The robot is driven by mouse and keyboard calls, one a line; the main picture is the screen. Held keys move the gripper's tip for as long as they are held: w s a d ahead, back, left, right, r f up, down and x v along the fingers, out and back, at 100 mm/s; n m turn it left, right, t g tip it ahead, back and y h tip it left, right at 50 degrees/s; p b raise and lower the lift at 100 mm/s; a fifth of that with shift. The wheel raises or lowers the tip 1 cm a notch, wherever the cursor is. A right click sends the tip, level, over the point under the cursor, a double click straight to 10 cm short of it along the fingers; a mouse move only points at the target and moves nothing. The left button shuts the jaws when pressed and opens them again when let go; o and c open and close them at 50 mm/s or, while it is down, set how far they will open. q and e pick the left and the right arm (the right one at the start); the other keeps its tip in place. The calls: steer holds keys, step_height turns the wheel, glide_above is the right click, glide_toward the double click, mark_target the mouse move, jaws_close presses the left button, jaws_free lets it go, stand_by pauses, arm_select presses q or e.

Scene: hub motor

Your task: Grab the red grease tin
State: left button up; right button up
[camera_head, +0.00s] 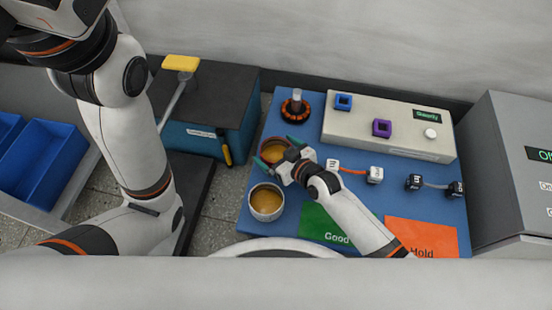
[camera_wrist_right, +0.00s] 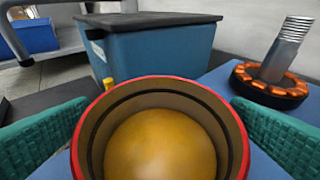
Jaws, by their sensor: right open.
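The red grease tin (camera_head: 270,158) stands on the blue mat, open at the top with yellow-brown grease inside. In the right wrist view its red rim (camera_wrist_right: 240,130) fills the lower middle. My right gripper (camera_head: 276,150) is open, with its green-padded fingers on either side of the tin. In the wrist view a pad shows at the left and another at the right, and whether they touch the tin is unclear. The tin's lower part is hidden. My left arm shows at the left of the head view, but its gripper is not in view.
A silver tin (camera_head: 267,203) of similar grease stands close in front. A stator with orange coils (camera_head: 295,109) is behind. Green Good (camera_head: 322,224) and orange Hold (camera_head: 422,237) cards lie on the blue mat (camera_head: 285,229). A teal box (camera_head: 205,130) stands left.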

steer(key=shift+w+a+f, duration=0.15)
steer(key=shift+w, duration=0.05)
steer(key=c, duration=1)
